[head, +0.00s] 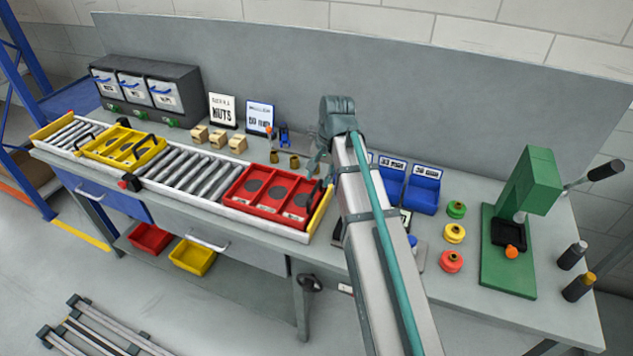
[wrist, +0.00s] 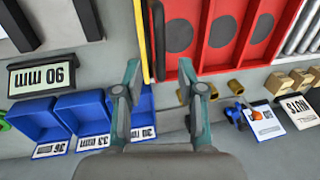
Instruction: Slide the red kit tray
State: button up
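The red kit tray (head: 274,194) sits at the right end of the roller track, with dark round pads in its compartments. Its near part also shows in the wrist view (wrist: 187,58). A black handle (wrist: 158,42) stands along the tray's end beside the yellow end stop (wrist: 138,40). My gripper (wrist: 159,72) is open and empty. In the head view my arm hides most of the gripper.
A yellow tray (head: 122,147) sits on the track's left part; bare rollers (head: 187,171) lie between the trays. Behind the red tray stand small brass cups (wrist: 204,90), wooden blocks (head: 218,139) and sign cards. Blue bins (wrist: 82,112) lie close to my gripper. A green press (head: 522,210) stands at right.

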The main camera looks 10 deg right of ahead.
aim_at(316, 188)
jog(key=shift+w+a+f+p, duration=0.1)
jog(key=shift+a+f+p, duration=0.1)
jog(key=shift+f, duration=0.8)
jog(key=shift+w+a+f+p, duration=0.1)
jog(key=shift+f+p, duration=0.05)
jog(key=shift+f, duration=0.8)
grip_shut()
